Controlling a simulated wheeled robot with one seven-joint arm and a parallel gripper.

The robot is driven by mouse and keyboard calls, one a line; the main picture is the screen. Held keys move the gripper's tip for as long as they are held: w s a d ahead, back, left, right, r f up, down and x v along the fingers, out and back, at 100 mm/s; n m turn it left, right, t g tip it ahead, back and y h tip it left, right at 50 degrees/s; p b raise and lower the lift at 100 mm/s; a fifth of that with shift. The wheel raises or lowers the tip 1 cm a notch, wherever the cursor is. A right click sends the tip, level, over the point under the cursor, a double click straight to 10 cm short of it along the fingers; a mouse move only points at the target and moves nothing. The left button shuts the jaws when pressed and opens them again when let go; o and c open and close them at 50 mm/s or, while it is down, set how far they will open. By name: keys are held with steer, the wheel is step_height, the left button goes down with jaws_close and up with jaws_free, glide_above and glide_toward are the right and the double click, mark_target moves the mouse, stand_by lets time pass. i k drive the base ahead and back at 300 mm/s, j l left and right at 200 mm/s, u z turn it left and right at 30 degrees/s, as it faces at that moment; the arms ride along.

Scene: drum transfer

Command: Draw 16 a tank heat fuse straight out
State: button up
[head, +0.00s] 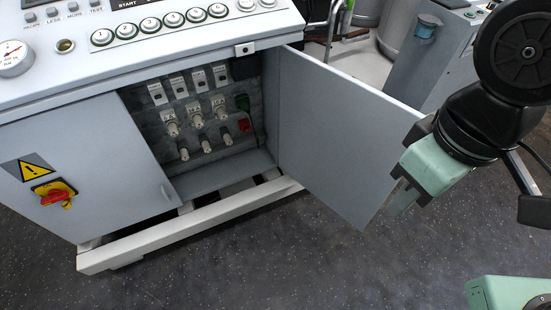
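The fuses sit in an open cabinet under the control panel. A middle row of three larger pale fuses shows a left one (171,122), a centre one (196,115) and a right one (220,107). Below are three smaller ones: left (183,151), centre (205,143) and right (227,137). Their markings are too small to read, so I cannot tell which is the 16 A tank heat fuse. My gripper (402,191), green and black, is at the right, outside the cabinet and well apart from the fuses. Its finger gap is not clear.
The grey right door (333,140) stands open between the fuses and my gripper. The left door (85,165) bears a red and yellow switch (54,194). White breakers (179,87) sit above the fuses. A white base rail (190,228) crosses below. The dark floor in front is clear.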

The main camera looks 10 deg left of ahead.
mark_target(197, 121)
steer(key=i+l+u, duration=0.1)
steer(key=l+u, duration=0.3)
steer(key=i+l+u, duration=0.1)
steer(key=l+u, duration=0.15)
steer(key=u, duration=0.2)
steer(key=l+u, duration=1.05)
steer(key=u, duration=0.2)
steer(key=k+l+u, duration=0.1)
steer(key=l, duration=0.4)
steer(key=k+l+u, duration=0.1)
steer(key=k+l, duration=0.25)
steer(key=k+l+u, duration=0.1)
steer(key=k+l, duration=0.15)
steer(key=l, duration=0.35)
steer(key=k+l+u, duration=0.1)
steer(key=k+l, duration=0.15)
steer(key=l, duration=0.2)
steer(key=k+l+u, duration=0.1)
steer(key=k+l, duration=0.15)
steer(key=l, duration=0.15)
steer(key=l+u, duration=0.15)
steer(key=l, duration=0.6)
steer(key=i+l+u, duration=0.35)
steer(key=i+l, duration=0.45)
steer(key=l, duration=0.1)
